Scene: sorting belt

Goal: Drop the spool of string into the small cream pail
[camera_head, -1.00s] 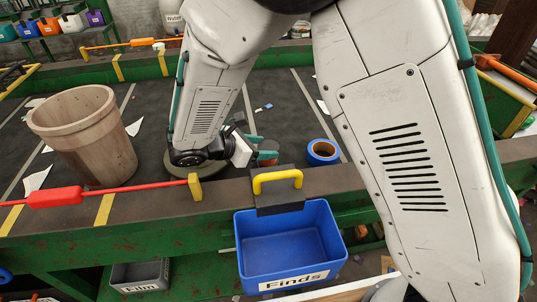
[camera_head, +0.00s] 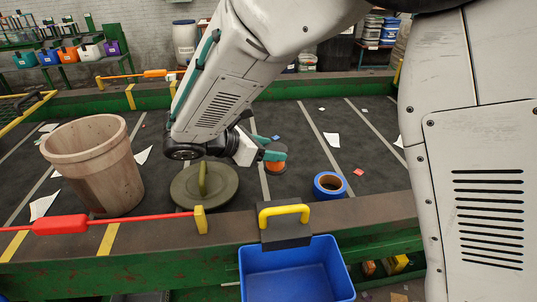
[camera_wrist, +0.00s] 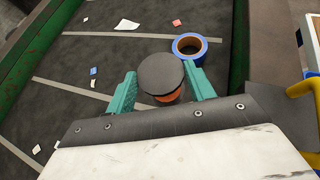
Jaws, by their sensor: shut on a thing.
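The spool of string looks like an orange winding with a dark round end (camera_head: 275,165). In the wrist view its dark disc (camera_wrist: 160,73) faces the camera, with orange below. My gripper (camera_head: 273,156) is shut on it, one teal finger on each side, and holds it over the belt. A small whitish-cream pail (camera_head: 88,51) stands on the rack at the far back left, between an orange and a purple one. It is well away from my gripper and not in the wrist view.
A blue tape roll (camera_head: 331,185) and an olive lid with a handle (camera_head: 222,190) lie on the belt. A tall brown bin (camera_head: 95,165) stands at left. A red bar (camera_head: 60,224) and a blue tub (camera_head: 297,270) are at the front edge. Paper scraps lie about.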

